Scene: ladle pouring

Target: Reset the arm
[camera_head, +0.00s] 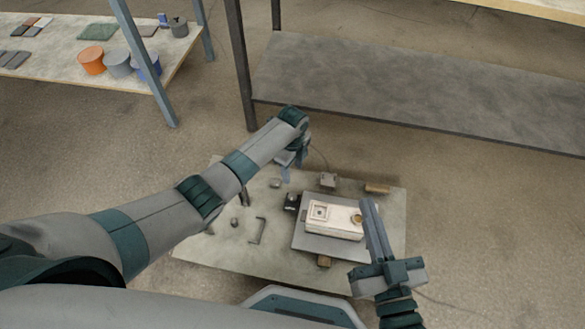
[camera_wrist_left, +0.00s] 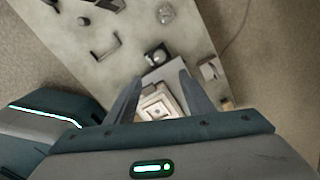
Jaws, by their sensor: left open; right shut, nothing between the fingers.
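My left arm reaches in from the left in the head view. Its gripper (camera_head: 287,165) is above the far part of the low table (camera_head: 190,245), partly hidden by the wrist. In the left wrist view the left gripper (camera_wrist_left: 160,82) is open, its two fingers apart with nothing held. A white box-like device (camera_head: 335,220) shows beyond and between those fingers and also appears in the left wrist view (camera_wrist_left: 157,104). My right gripper (camera_head: 370,205) is at the right of the device, fingers together and empty, pointing up in the picture. No ladle can be made out.
The white device stands on a grey plate (camera_head: 310,243). A small black item (camera_head: 291,201), a bracket-shaped piece (camera_head: 258,231) and small blocks lie around it. A shelf (camera_head: 400,95) stands behind. Another table (camera_head: 60,67) at the far left holds an orange pot (camera_head: 91,60) and other items.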

